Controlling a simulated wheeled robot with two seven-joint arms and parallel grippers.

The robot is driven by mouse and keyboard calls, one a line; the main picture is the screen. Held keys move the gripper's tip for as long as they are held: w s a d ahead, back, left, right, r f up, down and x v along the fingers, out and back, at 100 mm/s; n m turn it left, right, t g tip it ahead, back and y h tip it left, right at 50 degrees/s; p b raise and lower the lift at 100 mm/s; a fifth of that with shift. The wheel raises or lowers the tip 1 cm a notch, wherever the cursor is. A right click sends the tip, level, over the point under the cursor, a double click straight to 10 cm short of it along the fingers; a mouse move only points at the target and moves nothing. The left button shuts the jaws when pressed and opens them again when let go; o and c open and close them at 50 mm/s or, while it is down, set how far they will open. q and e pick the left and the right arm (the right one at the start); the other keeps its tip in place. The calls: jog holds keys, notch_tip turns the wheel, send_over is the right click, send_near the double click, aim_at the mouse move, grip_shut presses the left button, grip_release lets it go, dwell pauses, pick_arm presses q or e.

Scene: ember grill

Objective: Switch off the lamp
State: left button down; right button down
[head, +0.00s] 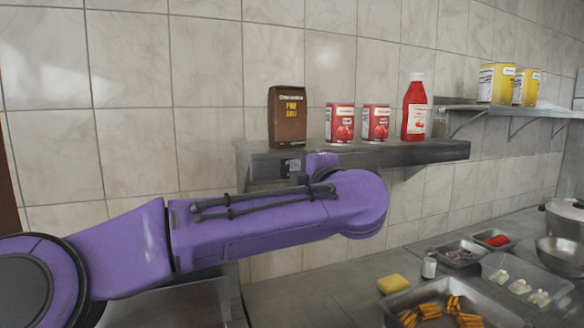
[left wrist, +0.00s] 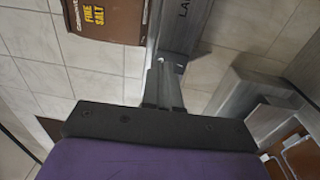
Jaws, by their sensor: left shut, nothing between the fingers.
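No lamp shows as such in either view. A small dark panel with light marks (head: 290,166) sits on the front of the metal wall shelf (head: 425,153), at its left end. In the left wrist view, the letters "LA" show on a grey metal strip (left wrist: 184,18), with the rest cut off. My left gripper (left wrist: 170,68) is shut and empty, its tips close to that strip. I cannot tell whether they touch it. In the head view my purple arm hides most of the gripper below the shelf. My right gripper is not in view.
On the shelf stand a brown salt bag (head: 288,118), two red cans (head: 340,124) (head: 376,123) and a red bottle (head: 414,110). The salt bag (left wrist: 104,18) is near my gripper. Below right, the counter holds food trays (head: 395,305), a sponge (head: 393,284) and a bowl (head: 560,255).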

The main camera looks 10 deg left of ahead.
pick_arm(q)
jog(key=r+b+v, duration=0.2)
jog(key=b+v, duration=0.1)
jog(key=v, duration=0.8)
jog(key=shift+s+r+b, duration=0.15)
jog(key=shift+s+b, duration=0.05)
jog(key=shift+b, duration=0.1)
